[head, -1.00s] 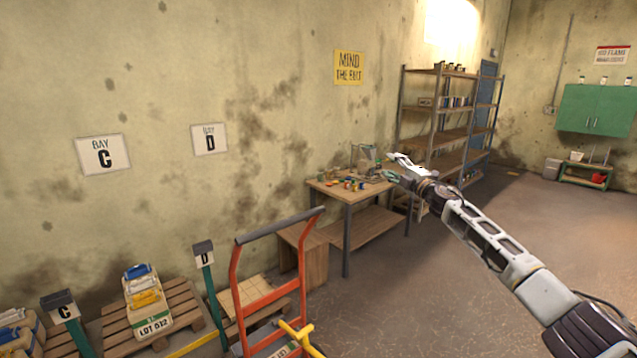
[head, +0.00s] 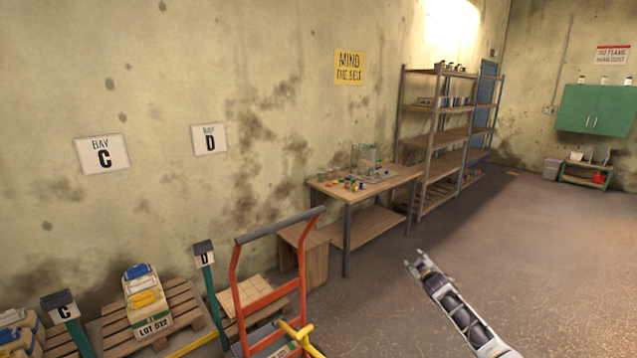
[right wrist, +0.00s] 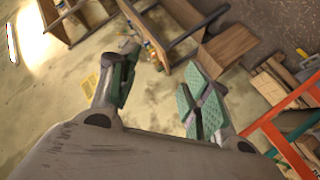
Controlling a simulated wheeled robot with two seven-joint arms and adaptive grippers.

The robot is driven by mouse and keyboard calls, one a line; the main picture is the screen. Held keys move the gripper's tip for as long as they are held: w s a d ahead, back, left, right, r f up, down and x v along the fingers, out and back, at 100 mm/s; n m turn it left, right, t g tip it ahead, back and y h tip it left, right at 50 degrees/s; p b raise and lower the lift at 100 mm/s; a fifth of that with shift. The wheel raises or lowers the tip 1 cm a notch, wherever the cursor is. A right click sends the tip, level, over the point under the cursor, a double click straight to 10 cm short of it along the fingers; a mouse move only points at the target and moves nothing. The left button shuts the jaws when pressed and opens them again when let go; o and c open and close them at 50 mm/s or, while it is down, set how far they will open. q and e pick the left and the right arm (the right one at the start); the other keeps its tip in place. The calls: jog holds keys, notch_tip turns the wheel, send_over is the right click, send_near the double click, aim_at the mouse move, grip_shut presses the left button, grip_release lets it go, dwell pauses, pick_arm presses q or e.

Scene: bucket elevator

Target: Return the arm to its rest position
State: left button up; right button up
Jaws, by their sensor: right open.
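My right arm comes in from the lower right of the head view and ends over the floor, right of the workbench and below it in the picture. My right gripper (head: 412,262) is small and foreshortened at its upper end. In the right wrist view the right gripper (right wrist: 160,78) has its two green-padded fingers spread wide, with nothing between them. It is open, empty and apart from the furniture. My left gripper is not in view.
A wooden workbench (head: 331,188) with small items stands by the wall, beside a tall shelf rack (head: 433,137). An orange hand trolley (head: 236,285) stands front left, near pallets with sacks (head: 150,300). The floor (head: 520,245) at right is clear.

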jog(key=s+a+f+m+g, duration=0.1)
jog(key=s+f, duration=0.4)
jog(key=f, duration=0.3)
jog(key=s+f+m+g, duration=0.15)
jog(key=s+f, duration=0.25)
jog(key=f, duration=0.4)
jog(key=s+a+f+g, duration=0.1)
jog(key=s+f, duration=0.4)
jog(key=f, duration=0.3)
jog(key=s+a+f+m+g, duration=0.1)
jog(key=s+f+g, duration=0.1)
jog(key=s+f, duration=0.75)
jog(key=s+a+f+m+g, duration=0.1)
jog(key=s+a+f+g, duration=0.1)
jog(key=s+f, duration=0.75)
jog(key=s+a+f+g, duration=0.2)
jog(key=s+f, duration=0.3)
jog(key=s, duration=1.1)
jog(key=s+a+f+g, duration=0.2)
jog(key=s+f, duration=0.3)
jog(key=s, duration=1.1)
jog(key=s+a+f+g+y, duration=0.1)
jog(key=s+f, duration=0.4)
jog(key=s, duration=1.2)
jog(key=shift+a+g, duration=0.45)
jog(key=shift+a, duration=0.4)
